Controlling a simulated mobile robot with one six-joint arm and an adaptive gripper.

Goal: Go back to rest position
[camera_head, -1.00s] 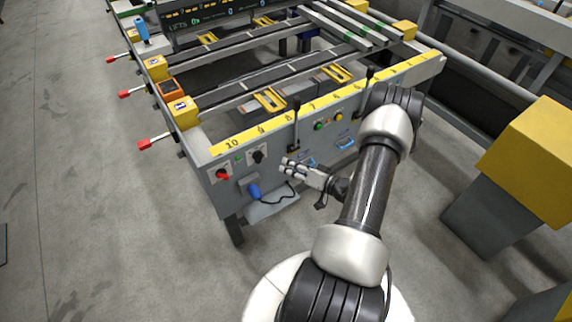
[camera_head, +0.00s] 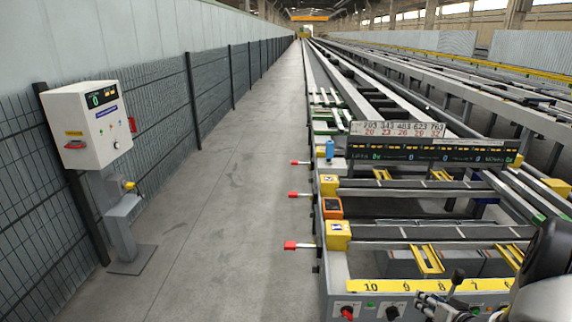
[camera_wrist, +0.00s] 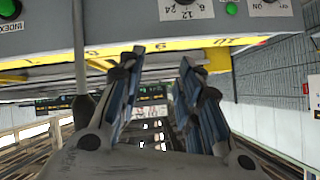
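My gripper (camera_head: 440,303) shows at the bottom right of the head view, in front of the runout table's front panel (camera_head: 362,306). In the wrist view my gripper (camera_wrist: 158,75) has its two fingers apart with nothing between them. The wrist picture looks upside down, with the panel and its yellow number strip (camera_wrist: 217,55) across the top. My arm is mostly cut off at the right edge of the head view. I cannot tell the exact gap between the fingers and the panel.
The runout table carries a number display (camera_head: 432,150) and red-tipped levers (camera_head: 292,245) on its left side. A white control box (camera_head: 88,125) stands on a post at the left by a mesh fence (camera_head: 215,85). The grey aisle floor (camera_head: 220,220) between them is clear.

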